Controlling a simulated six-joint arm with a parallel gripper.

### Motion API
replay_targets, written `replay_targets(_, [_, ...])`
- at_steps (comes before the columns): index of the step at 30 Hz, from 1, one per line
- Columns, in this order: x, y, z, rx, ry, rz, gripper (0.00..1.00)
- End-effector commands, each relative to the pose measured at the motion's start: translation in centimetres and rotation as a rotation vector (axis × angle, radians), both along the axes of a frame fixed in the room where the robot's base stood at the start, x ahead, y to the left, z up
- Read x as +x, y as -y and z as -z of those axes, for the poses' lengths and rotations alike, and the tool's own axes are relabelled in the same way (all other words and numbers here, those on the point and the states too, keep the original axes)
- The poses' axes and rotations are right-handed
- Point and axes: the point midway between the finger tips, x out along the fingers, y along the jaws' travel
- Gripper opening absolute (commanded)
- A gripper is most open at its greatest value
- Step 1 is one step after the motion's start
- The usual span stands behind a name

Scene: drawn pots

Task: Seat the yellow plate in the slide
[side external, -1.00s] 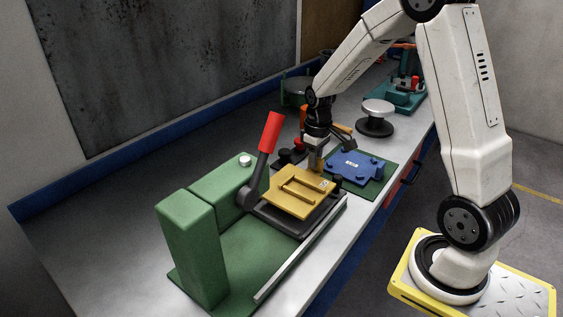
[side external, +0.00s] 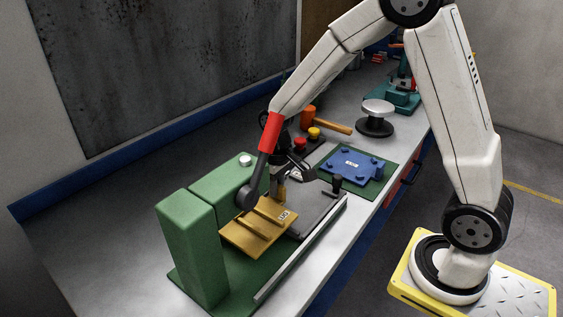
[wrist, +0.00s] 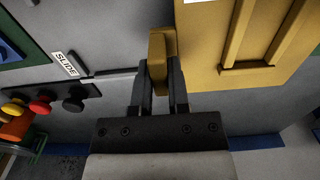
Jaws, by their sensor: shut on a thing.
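The yellow plate (side external: 257,228), with raised ribs and a small white label, is beside the green machine's blocks, over its green base. It lies left of most of the grey slide (side external: 319,207), whose top is largely bare; whether it touches anything below is unclear. My gripper (side external: 281,184) is at the plate's far edge, partly behind the red lever handle. In the wrist view, my gripper (wrist: 162,75) is shut on the plate's upright yellow tab (wrist: 158,60). The plate (wrist: 230,50) extends to the right, and a SLIDE label (wrist: 66,64) sits left.
The red-handled lever (side external: 270,133) rises close to my wrist. Green blocks (side external: 192,245) stand left of the plate. A pale rail (side external: 300,250) runs along the slide's near right side. A blue plate (side external: 354,165) lies on a green mat beyond. Red and yellow buttons (side external: 301,143) stand behind.

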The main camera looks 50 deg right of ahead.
Motion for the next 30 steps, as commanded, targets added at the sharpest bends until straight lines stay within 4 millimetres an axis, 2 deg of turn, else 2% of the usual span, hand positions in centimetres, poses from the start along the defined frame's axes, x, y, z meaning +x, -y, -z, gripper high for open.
replay_targets(3, [0.0, -1.4, 0.1, 0.000, 0.001, -0.002, 0.00])
replay_targets(6, [-0.1, -1.8, 0.1, 0.000, 0.001, 0.000, 0.00])
replay_targets(11, [-0.1, -1.9, 0.1, 0.000, 0.001, 0.001, 0.00])
replay_targets(16, [0.0, -1.2, -0.1, 0.000, 0.002, 0.003, 0.00])
replay_targets(23, [0.1, 2.2, -1.1, 0.000, 0.003, 0.007, 0.00])
replay_targets(30, [-0.4, 7.7, -2.8, -0.001, 0.004, 0.008, 0.00])
